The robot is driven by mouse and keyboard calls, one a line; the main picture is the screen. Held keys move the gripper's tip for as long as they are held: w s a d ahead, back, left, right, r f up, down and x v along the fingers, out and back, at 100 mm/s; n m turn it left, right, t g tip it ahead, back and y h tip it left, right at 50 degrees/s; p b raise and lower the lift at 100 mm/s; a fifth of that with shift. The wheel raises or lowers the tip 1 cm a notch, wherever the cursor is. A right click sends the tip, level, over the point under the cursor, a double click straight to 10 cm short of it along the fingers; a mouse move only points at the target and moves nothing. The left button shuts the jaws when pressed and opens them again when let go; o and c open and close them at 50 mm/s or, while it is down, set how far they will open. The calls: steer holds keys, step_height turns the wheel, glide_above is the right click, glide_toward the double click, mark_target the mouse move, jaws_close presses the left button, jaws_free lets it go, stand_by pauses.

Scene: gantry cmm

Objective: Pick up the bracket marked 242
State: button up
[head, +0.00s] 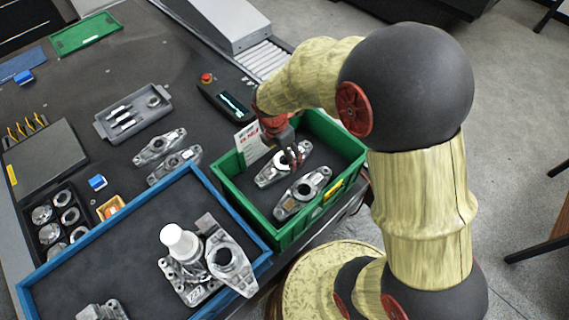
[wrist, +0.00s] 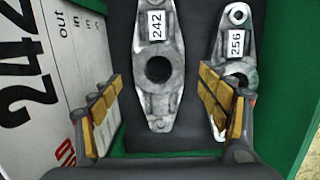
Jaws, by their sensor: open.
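The bracket marked 242 (wrist: 160,98) is a grey metal part with a round hole, lying flat in the green bin. Its white label reads 242 in the wrist view. In the head view it is the bracket (head: 266,178) nearer the white card, partly covered by my gripper (head: 290,157). My gripper (wrist: 160,82) is open and empty, above the bin floor. In the wrist view its yellow-padded fingers stand either side of the 242 bracket, with gaps. The right finger overlaps the view of a second bracket (wrist: 234,50), labelled 256.
The green bin (head: 287,238) has raised walls. A white card (wrist: 42,85) printed 242 stands on its left side. The 256 bracket (head: 302,193) lies close by. A blue-rimmed tray (head: 225,204) with parts and a white-capped item (head: 180,240) adjoins the bin.

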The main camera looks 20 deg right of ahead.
mark_target(285, 160)
steer(key=f, duration=0.1)
steer(key=f+b, duration=0.1)
steer(key=f, duration=0.1)
steer(key=f+b, duration=0.1)
steer(key=shift+w+d+f, duration=0.25)
steer(key=shift+d+f, duration=0.1)
steer(key=shift+d, duration=0.05)
steer(key=shift+c, duration=0.6)
steer(key=shift+r, duration=0.1)
steer(key=c, duration=1.7)
